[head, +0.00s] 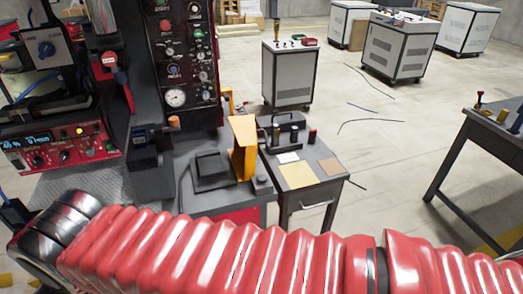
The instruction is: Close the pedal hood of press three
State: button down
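A yellow plate (243,148) stands upright on the dark bench top, beside a black block-like unit (212,172) that looks like the pedal. The plate appears to be the pedal hood, raised and not lying over the black unit. I cannot read any label that marks this as press three. My red bellows-covered arm crosses the bottom of the head view, in front of the bench. My gripper is not in view, so its state does not show.
A black control panel (186,45) with a gauge rises behind the bench. A red control box (58,148) is at the left. A small grey table (318,168) adjoins at the right. White cabinets (290,78) stand behind. Another table (497,140) is far right; open floor lies between.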

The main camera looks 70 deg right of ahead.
aim_at(243, 157)
jog(key=z, duration=0.05)
jog(key=k, duration=2.05)
jog(key=z, duration=1.35)
jog(key=i, duration=1)
jog(key=u, duration=0.05)
